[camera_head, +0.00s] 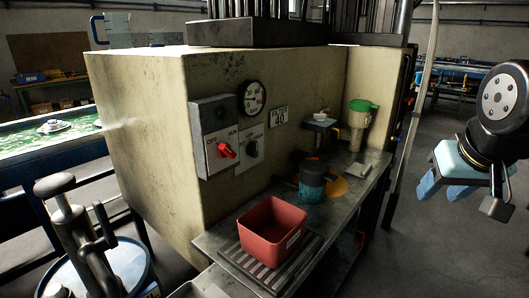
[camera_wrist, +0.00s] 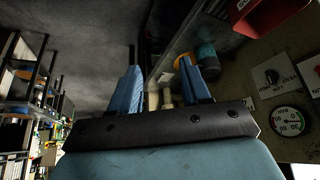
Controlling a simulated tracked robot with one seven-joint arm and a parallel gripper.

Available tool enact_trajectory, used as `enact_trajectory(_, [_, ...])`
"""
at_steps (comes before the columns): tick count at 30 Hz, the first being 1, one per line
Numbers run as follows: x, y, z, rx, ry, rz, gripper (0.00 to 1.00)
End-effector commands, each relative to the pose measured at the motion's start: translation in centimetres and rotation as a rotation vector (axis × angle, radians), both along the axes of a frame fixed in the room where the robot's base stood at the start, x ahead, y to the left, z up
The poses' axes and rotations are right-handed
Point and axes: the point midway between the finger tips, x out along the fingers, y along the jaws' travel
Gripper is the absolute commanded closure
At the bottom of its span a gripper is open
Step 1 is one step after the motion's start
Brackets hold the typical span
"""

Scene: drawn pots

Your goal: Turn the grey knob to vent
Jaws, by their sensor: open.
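The grey knob (camera_head: 254,148) sits on a light plate (camera_head: 247,164) on the cream machine's front, below the round gauge and right of the red switch. Its pointer direction is too small to read surely. In the wrist view the knob (camera_wrist: 271,76) shows at the right, on the plate with turned lettering that includes VENT. My gripper (camera_head: 443,190) hangs at the far right of the head view, well away from the knob. In the wrist view its two blue fingers (camera_wrist: 160,72) are apart with nothing between them.
A grey box with a red switch (camera_head: 226,150) is left of the knob. A gauge (camera_head: 252,97) is above. Open floor lies between bench and gripper.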

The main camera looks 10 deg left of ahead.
Motion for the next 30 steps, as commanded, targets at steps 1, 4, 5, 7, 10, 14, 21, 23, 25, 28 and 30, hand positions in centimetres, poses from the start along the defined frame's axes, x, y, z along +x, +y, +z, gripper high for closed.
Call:
enact_trajectory(1, [0.9,0.4,0.0,-0.011,-0.009,0.002,0.53])
enact_trajectory(4, [3.8,1.0,0.0,-0.047,-0.058,0.015,0.53])
enact_trajectory(5, [4.9,1.0,0.0,-0.060,-0.077,0.023,0.53])
enact_trajectory(7, [7.8,1.1,0.0,-0.091,-0.127,0.044,0.53])
enact_trajectory(10, [11.9,1.4,0.0,-0.129,-0.205,0.085,0.53])
enact_trajectory(14, [16.9,2.6,-0.4,-0.162,-0.302,0.155,0.53])
enact_trajectory(21, [25.0,6.6,-2.1,-0.162,-0.477,0.323,0.53])
enact_trajectory(23, [26.7,7.9,-2.7,-0.147,-0.521,0.369,0.53])
enact_trajectory(25, [28.5,9.6,-3.5,-0.125,-0.569,0.424,0.53])
enact_trajectory(28, [30.7,12.1,-4.8,-0.081,-0.636,0.505,0.53])
enact_trajectory(30, [31.9,14.1,-5.8,-0.041,-0.680,0.563,0.53])
